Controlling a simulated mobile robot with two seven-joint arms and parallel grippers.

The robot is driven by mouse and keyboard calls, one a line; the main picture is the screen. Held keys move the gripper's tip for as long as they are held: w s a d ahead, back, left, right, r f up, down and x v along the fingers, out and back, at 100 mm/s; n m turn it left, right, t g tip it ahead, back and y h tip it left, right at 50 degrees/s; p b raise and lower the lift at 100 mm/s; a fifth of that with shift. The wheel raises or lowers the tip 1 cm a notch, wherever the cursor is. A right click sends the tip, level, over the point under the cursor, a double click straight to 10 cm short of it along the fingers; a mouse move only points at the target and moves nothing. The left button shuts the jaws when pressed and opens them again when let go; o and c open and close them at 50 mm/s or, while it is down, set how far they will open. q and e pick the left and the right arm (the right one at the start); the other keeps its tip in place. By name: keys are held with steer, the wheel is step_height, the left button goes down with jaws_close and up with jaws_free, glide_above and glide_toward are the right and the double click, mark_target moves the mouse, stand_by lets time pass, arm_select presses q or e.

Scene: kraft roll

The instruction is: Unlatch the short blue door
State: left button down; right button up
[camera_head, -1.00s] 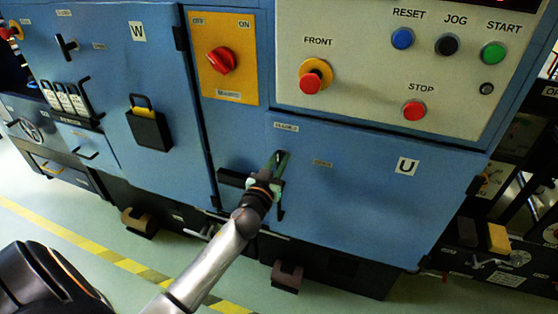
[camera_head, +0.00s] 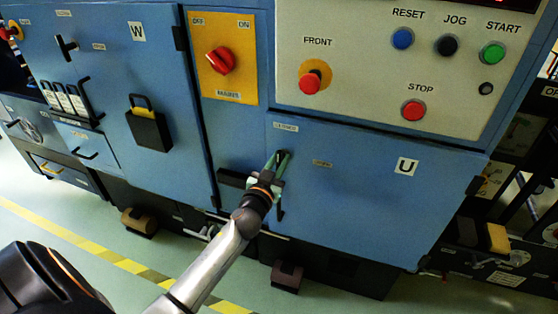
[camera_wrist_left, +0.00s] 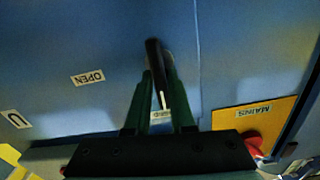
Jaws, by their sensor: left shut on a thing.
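The short blue door (camera_head: 365,200), marked U, sits below the control panel and looks flush with the cabinet front. Its dark latch handle (camera_wrist_left: 154,60) is near the door's left edge. My left gripper (camera_head: 281,158) is at that handle, its two green fingers closed around it; it also shows in the left wrist view (camera_wrist_left: 158,85). The fingers and wrist hide much of the handle in the head view. An OPEN label (camera_wrist_left: 87,77) is on the door to one side of the handle. My right gripper is not in view.
The control panel (camera_head: 380,95) with several buttons and a red FRONT knob (camera_head: 310,84) is above the door. A red switch on a yellow plate (camera_head: 219,60) is up and left. The tall door W (camera_head: 150,75) is at left. Floor is free in front.

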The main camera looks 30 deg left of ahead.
arm_select(q)
steer(key=shift+d+f+m, duration=0.15)
steer(key=shift+m, duration=1.95)
steer(key=shift+d+f+m, duration=0.1)
steer(key=shift+f+m, duration=0.05)
steer(key=shift+m, duration=1.85)
steer(key=shift+f+m, duration=0.2)
steer(key=shift+m, duration=2.8)
steer(key=shift+w+f+m, duration=0.1)
steer(key=shift+m, duration=1.1)
steer(key=c, duration=0.9)
jaws_free()
steer(key=shift+o, duration=0.3)
steer(key=shift+d, duration=0.1)
